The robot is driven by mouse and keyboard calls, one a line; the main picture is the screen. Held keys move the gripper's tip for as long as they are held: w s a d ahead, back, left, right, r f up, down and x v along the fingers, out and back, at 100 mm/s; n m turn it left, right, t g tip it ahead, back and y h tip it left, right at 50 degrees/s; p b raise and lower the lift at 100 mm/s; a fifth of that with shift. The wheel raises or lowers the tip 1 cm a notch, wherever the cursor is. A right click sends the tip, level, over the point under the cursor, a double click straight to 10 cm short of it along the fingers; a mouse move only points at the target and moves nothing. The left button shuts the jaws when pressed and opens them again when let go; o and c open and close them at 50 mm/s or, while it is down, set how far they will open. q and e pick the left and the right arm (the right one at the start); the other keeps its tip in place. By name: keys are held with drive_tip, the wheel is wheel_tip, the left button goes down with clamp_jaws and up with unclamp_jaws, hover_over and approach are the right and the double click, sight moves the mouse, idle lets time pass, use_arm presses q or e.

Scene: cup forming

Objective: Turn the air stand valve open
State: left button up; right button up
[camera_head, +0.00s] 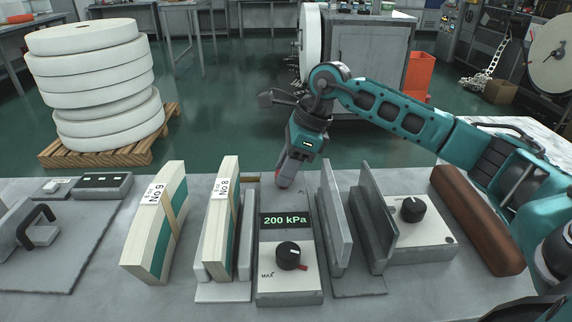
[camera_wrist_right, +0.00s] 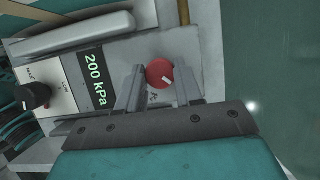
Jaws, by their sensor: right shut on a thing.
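The air stand (camera_head: 275,288) is a grey box on the bench with a lit display (camera_head: 285,220) reading 200 kPa. A black knob (camera_head: 290,254) with a red pointer sits on its front part, beside a MAX mark. In the right wrist view, a round red valve knob (camera_wrist_right: 160,73) with a white mark lies beyond the display, between my fingers. My right gripper (camera_head: 284,181) reaches down to the far end of the stand and is shut on this knob. In the head view the gripper hides the knob. My left gripper is in neither view.
Slotted holders (camera_head: 222,292) with a pale bundle marked NO 8 stand left of the stand, and another bundle (camera_head: 155,232) farther left. Upright grey plates (camera_head: 336,220) and a second knob box (camera_head: 425,238) are on the right, then a brown roll (camera_head: 477,220).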

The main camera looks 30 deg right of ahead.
drive_tip(key=m+t+h, duration=0.1)
drive_tip(key=m, duration=0.3)
drive_tip(key=shift+s+m, duration=0.1)
drive_tip(key=shift+m, duration=0.2)
drive_tip(key=m+h, duration=0.1)
drive_tip(key=m, duration=0.1)
drive_tip(key=m+t, duration=0.1)
drive_tip(key=m, duration=0.1)
drive_tip(key=shift+a+h, duration=0.15)
drive_tip(key=shift+h, duration=0.25)
drive_tip(key=shift+m, duration=0.3)
drive_tip(key=o, duration=1)
drive_tip(key=shift+r, duration=0.15)
drive_tip(key=p+v, duration=0.1)
drive_tip(key=v, duration=1.1)
drive_tip(key=shift+s+r+p, duration=0.2)
drive_tip(key=shift+r+p, duration=0.1)
drive_tip(key=shift+p, duration=0.05)
drive_tip(key=shift+a, duration=0.1)
